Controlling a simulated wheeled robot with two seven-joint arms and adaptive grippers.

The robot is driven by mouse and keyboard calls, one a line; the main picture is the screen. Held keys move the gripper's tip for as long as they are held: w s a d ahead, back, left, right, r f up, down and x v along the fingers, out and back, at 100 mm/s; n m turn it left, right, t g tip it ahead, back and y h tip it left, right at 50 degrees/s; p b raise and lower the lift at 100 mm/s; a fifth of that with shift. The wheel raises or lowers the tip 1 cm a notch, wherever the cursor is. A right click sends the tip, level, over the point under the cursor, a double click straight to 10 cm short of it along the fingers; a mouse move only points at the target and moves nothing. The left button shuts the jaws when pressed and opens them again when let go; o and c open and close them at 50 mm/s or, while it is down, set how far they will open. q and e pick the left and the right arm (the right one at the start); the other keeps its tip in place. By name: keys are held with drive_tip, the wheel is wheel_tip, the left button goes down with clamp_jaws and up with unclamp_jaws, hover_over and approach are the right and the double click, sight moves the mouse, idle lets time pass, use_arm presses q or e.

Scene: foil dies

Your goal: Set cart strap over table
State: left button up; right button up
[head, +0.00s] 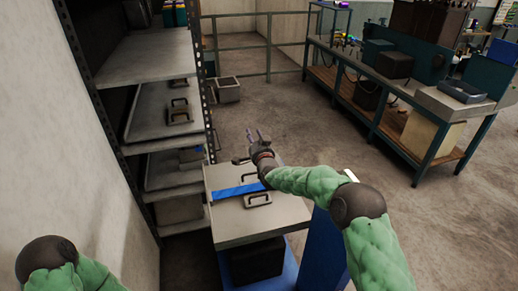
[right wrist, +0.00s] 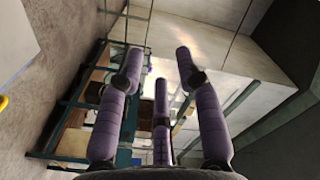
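In the head view the cart has a pale grey table top (head: 226,226). A blue strap (head: 232,193) lies across the top from its left edge toward the middle, where my right forearm and gripper hide its right end. A die with a dark handle (head: 257,200) sits on the top beside the strap. My right gripper (head: 252,135) is above and beyond the cart's far edge, apart from the strap. Its purple fingers (right wrist: 158,65) are spread and empty in the right wrist view. My left arm shows at the lower left, but its gripper is out of frame.
A shelf rack (head: 150,57) with handled dies on its shelves stands close on the cart's left. A long workbench (head: 400,104) is at the back right. A grey box (head: 228,90) sits on the floor near a railing (head: 240,45). Floor right of the cart is clear.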

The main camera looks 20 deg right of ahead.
drive_tip(key=s, duration=1)
drive_tip(key=shift+s, duration=0.15)
drive_tip(key=shift+f, duration=0.1)
